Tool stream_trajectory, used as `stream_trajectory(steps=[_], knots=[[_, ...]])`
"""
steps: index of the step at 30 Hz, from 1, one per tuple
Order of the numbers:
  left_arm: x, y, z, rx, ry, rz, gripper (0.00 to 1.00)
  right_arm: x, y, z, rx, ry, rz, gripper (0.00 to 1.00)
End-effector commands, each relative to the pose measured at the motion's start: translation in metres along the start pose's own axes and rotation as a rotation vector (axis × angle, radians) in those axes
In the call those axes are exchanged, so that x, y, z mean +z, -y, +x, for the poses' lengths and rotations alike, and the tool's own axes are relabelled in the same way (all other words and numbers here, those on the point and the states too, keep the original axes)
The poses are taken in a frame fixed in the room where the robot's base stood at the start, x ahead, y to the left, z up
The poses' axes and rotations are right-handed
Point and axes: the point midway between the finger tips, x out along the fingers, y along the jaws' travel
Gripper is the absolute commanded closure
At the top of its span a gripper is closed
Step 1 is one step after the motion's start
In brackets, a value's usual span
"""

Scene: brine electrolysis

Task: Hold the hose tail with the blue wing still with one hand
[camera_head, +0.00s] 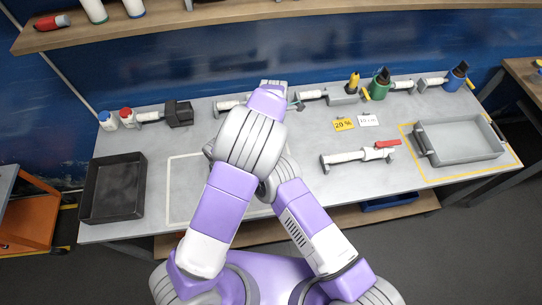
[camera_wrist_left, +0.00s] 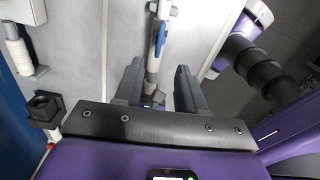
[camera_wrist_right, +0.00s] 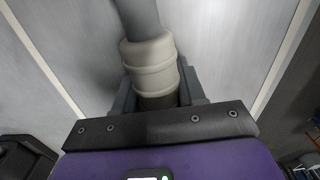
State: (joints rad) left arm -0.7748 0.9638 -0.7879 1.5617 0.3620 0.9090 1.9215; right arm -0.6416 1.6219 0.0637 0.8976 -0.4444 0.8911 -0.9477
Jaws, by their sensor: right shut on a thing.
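In the left wrist view, a pale tube piece with a blue wing (camera_wrist_left: 161,38) runs between the fingers of my left gripper (camera_wrist_left: 160,88). The fingers stand apart, with a gap on both sides of the piece. In the right wrist view, my right gripper (camera_wrist_right: 155,98) is shut on a dark section just below a ribbed beige collar (camera_wrist_right: 150,58). A grey hose (camera_wrist_right: 138,15) runs up from this collar. I cannot tell whether this is part of the blue-winged piece. In the head view my arms hide both gripper tips and the blue wing.
A black tray (camera_head: 141,185) stands at the table's left, a grey tray (camera_head: 470,155) at the right. A white fitting with a red handle (camera_head: 388,143) lies right of centre. Several fittings line the back edge, near a yellow label (camera_head: 343,124). A wooden shelf (camera_head: 200,18) hangs above.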

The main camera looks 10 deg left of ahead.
Motion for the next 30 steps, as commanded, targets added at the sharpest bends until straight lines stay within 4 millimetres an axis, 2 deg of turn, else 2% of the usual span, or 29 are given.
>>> stream_trajectory(steps=[4, 12, 13, 18, 26, 30], knots=[[-0.0002, -0.0003, -0.0107, 0.001, -0.001, 0.0, 0.61, 0.0, -0.0002, -0.0003, 0.001, 0.0, 0.0, 1.0], [-0.0003, -0.0002, -0.0121, 0.001, -0.001, 0.0, 0.61, 0.0001, -0.0003, -0.0003, 0.001, 0.0, 0.0, 1.0], [-0.0003, -0.0002, -0.0121, 0.001, -0.001, 0.0, 0.61, 0.0001, -0.0003, -0.0003, 0.001, 0.0, 0.0, 0.57], [-0.0002, -0.0002, -0.0119, 0.001, -0.001, 0.0, 0.61, 0.0001, -0.0003, -0.0003, 0.001, 0.0, 0.0, 0.31], [-0.0003, -0.0002, -0.0117, 0.0, -0.001, 0.0, 0.61, 0.0, -0.0002, -0.0004, 0.001, 0.0, 0.0, 0.31], [-0.0002, -0.0002, -0.0117, 0.0, -0.001, 0.0, 0.61, -0.0001, -0.0009, -0.0088, 0.002, -0.001, 0.0, 0.31]])
